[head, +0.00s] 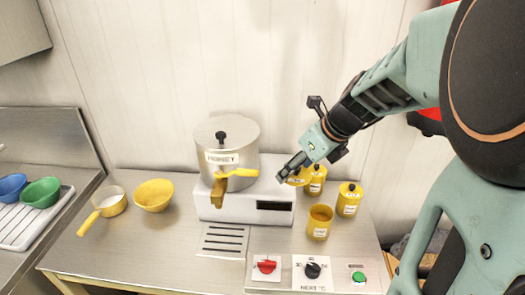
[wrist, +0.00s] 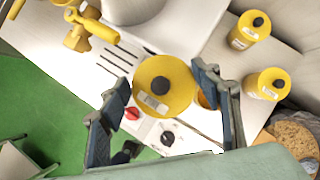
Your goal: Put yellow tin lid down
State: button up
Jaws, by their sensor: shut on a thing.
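My gripper (head: 291,172) is shut on the yellow tin lid (head: 298,181), holding it in the air above the worktop. In the wrist view the lid (wrist: 174,96) is a round yellow disc with a black knob and a pale label, between the two blue-padded fingers (wrist: 160,78). An open yellow tin (head: 320,222) without a lid stands on the worktop, below and right of the gripper in the head view. In the wrist view it is mostly hidden; an orange-yellow patch shows by the right finger.
Two lidded yellow tins (head: 349,200) (head: 316,183) stand nearby. A steel kettle (head: 225,150) with yellow spouts sits on a white base (head: 245,205), left of the gripper. A control panel (head: 290,272) is at the front. A yellow bowl (head: 153,195) and pan (head: 108,203) stand left.

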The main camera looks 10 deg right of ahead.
jog(key=w+a+f+b, duration=0.1)
jog(key=w+f+b, duration=0.25)
jog(key=w, duration=0.45)
jog(key=b, duration=0.3)
send_near(274, 179)
jog(key=shift+w+a+f, duration=0.6)
jog(key=shift+w+a, duration=0.15)
jog(key=shift+w, duration=0.2)
jog(key=shift+w+f+b, duration=0.15)
jog(key=shift+f+b, duration=0.45)
jog(key=shift+b, duration=0.05)
jog(key=shift+w+f+b, duration=0.2)
jog(key=shift+f+b, duration=1.15)
jog(key=shift+b, duration=0.2)
jog(key=shift+r, duration=0.1)
jog(key=shift+s, duration=0.1)
jog(key=o, duration=0.9)
jog(key=shift+o, duration=0.2)
